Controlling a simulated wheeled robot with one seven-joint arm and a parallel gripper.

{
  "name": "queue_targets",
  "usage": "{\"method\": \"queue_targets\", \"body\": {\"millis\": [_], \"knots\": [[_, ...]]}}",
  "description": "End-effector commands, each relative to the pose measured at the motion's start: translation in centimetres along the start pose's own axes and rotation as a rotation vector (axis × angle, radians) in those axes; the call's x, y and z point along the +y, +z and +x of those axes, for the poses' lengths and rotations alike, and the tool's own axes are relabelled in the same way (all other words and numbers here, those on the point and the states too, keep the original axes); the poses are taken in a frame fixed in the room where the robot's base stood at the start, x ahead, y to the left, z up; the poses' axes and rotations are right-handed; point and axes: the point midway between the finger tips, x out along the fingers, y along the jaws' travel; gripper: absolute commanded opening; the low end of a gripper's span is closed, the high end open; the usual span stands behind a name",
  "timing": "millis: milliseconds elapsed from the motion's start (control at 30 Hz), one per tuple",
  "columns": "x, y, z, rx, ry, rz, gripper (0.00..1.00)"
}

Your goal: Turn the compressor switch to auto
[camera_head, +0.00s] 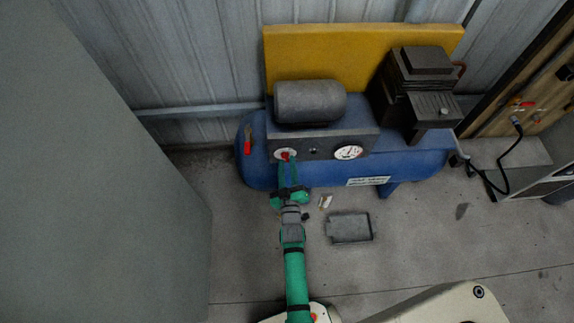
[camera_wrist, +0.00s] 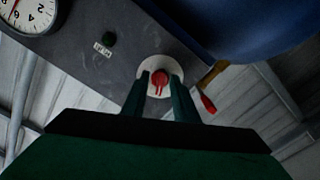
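The compressor (camera_head: 415,165) has a blue tank and a grey panel on its front. The compressor switch is a red knob (camera_head: 286,155) on a round white plate at the panel's left end. In the wrist view, the red knob (camera_wrist: 160,79) sits between the tips of my green gripper (camera_wrist: 160,86). The fingers of my gripper (camera_head: 287,167) stand apart, one on each side of the knob, with narrow gaps visible. The fingers partly hide the white plate. Any position labels around the knob are not readable.
A white gauge (camera_head: 348,152) sits right of the switch on the panel. A red-handled lever (camera_head: 247,147) sticks out at the left. A grey tray (camera_head: 350,228) lies on the floor. A tall grey cabinet (camera_head: 90,180) stands at the left.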

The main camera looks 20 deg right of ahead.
Motion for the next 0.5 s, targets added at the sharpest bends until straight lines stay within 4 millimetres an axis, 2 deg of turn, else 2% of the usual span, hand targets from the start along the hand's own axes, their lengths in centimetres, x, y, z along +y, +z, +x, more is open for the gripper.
{"method": "queue_targets", "body": {"millis": [267, 367, 500], "knots": [[-0.08, -0.09, 0.14, 0.001, -0.001, 0.0, 0.27], [-0.05, -0.07, 0.13, 0.001, -0.001, 0.0, 0.03], [-0.03, -0.05, 0.12, 0.001, 0.0, 0.0, 0.0]]}}
